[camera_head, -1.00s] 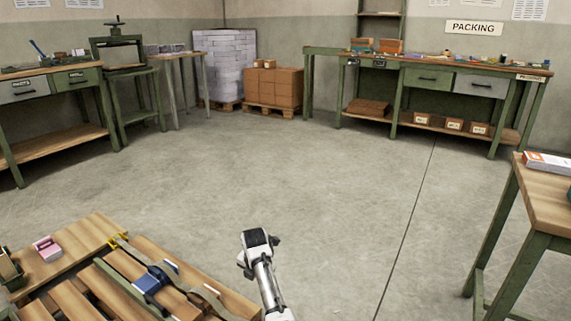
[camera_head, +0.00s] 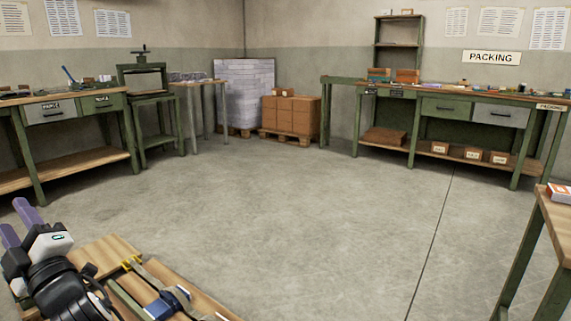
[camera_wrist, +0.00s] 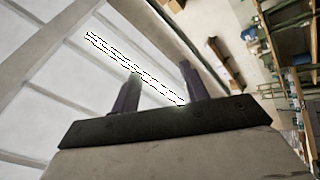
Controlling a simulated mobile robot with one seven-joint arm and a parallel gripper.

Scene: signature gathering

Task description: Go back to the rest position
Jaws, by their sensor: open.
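My gripper (camera_head: 22,222) is raised at the lower left of the head view, over the near wooden surface. Its two purple-grey fingers point up and to the left. In the wrist view my gripper (camera_wrist: 158,88) shows its two fingers apart with nothing between them. Behind them are pale ceiling panels and a thin bright strip. No object is held.
A low wooden surface (camera_head: 112,252) with a strap and blue buckle (camera_head: 170,302) lies at the lower left. A wooden table (camera_head: 556,222) stands at the right edge. The packing bench (camera_head: 450,95) and stacked cartons (camera_head: 292,117) are at the back. The middle floor is clear.

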